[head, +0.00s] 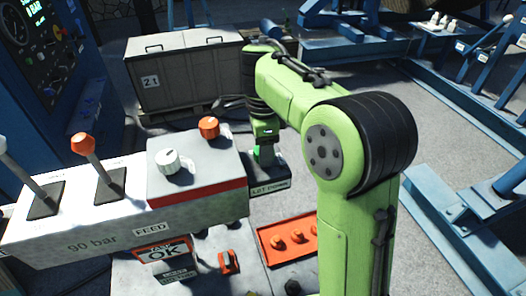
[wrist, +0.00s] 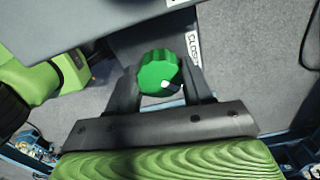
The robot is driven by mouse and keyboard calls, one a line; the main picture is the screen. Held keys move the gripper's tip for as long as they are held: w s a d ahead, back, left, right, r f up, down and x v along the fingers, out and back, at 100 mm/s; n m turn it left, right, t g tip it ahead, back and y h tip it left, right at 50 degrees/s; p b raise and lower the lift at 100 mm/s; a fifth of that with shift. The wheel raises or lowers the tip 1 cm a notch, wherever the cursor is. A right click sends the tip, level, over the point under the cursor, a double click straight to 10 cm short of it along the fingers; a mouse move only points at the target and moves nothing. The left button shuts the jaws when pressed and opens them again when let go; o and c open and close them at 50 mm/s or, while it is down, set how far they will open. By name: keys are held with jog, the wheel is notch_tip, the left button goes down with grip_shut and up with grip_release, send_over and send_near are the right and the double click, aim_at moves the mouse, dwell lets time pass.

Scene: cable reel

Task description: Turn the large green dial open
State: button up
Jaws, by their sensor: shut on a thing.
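The large green dial (wrist: 158,70) shows in the wrist view between the two fingers of my gripper (wrist: 160,82). The fingers are shut on its sides. A small white mark sits on the dial's lower right edge. In the head view only part of the green dial (head: 264,153) shows below my gripper (head: 265,142), at the right end of the grey console. A label beside the dial reads "CLOSE" in part in the wrist view; the rest is hidden.
The console has a white knob (head: 168,161), an orange knob (head: 209,127) and an orange-topped lever (head: 84,146) left of my gripper. A red tray (head: 287,259) with orange pegs lies in front. A grey crate (head: 185,75) stands behind.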

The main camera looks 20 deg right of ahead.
jog(key=m+b, duration=0.2)
jog(key=m, duration=0.2)
jog(key=shift+m, duration=0.3)
jog(key=m+b, duration=0.1)
jog(key=m, duration=0.3)
jog(key=shift+m, duration=0.3)
jog(key=o, duration=1)
jog(key=shift+o, duration=0.2)
notch_tip(320, 180, up, 16)
jog(key=p, duration=1.2)
